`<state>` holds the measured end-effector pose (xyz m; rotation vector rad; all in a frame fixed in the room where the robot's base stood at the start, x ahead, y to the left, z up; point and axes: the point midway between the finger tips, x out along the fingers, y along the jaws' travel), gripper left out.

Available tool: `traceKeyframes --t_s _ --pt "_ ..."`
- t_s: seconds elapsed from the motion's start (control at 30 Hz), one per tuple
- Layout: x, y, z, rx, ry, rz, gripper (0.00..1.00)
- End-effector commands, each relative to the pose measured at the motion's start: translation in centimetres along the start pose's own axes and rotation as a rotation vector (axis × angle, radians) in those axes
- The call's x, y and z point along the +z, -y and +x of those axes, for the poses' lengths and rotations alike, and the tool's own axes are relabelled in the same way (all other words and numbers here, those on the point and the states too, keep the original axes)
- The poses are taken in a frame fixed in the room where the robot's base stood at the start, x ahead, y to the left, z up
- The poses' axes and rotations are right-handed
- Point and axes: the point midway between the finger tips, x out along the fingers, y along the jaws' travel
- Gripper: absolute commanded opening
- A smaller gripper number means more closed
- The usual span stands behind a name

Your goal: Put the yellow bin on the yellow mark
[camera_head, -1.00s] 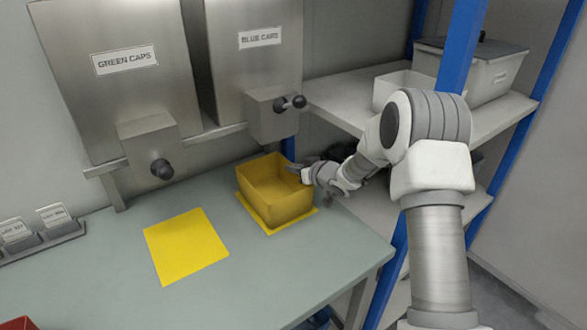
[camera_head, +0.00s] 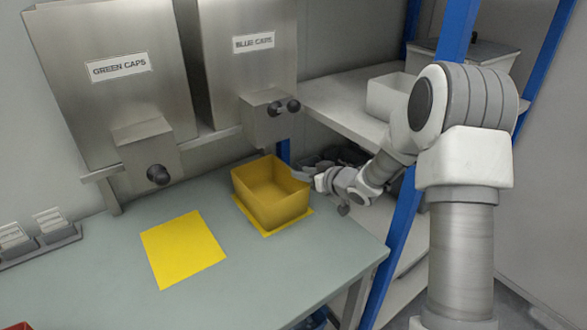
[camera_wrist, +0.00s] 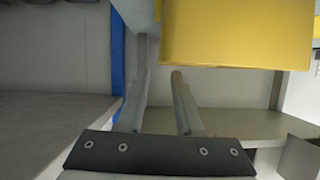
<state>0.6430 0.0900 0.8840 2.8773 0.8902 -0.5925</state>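The yellow bin (camera_head: 271,207) stands upright on a yellow square mark (camera_head: 264,232) at the table's right side; a strip of the mark shows around its lower edges. A second yellow mark (camera_head: 184,249) lies bare to its left. My gripper (camera_head: 300,174) is at the bin's right rim. In the wrist view the bin's yellow wall (camera_wrist: 235,35) fills the upper right. My gripper's fingers (camera_wrist: 160,55) are apart there, with nothing clearly held between them. The right fingertip ends at the bin's edge; whether it touches is hard to tell.
Steel dispensers labelled green caps (camera_head: 115,95) and blue caps (camera_head: 240,70) stand behind the table (camera_head: 110,275), with knobs above its back edge. A blue post (camera_head: 405,235) and a shelf (camera_head: 345,118) with containers are at the right. The table's front middle is clear.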

Motion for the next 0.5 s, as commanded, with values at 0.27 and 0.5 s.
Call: traceKeyframes --t_s 0.27,0.5 --pt "-0.1 0.0 -3.9 0.001 0.000 0.000 0.35" --pt "-0.6 -0.2 -4.7 0.023 0.009 -0.011 0.35"
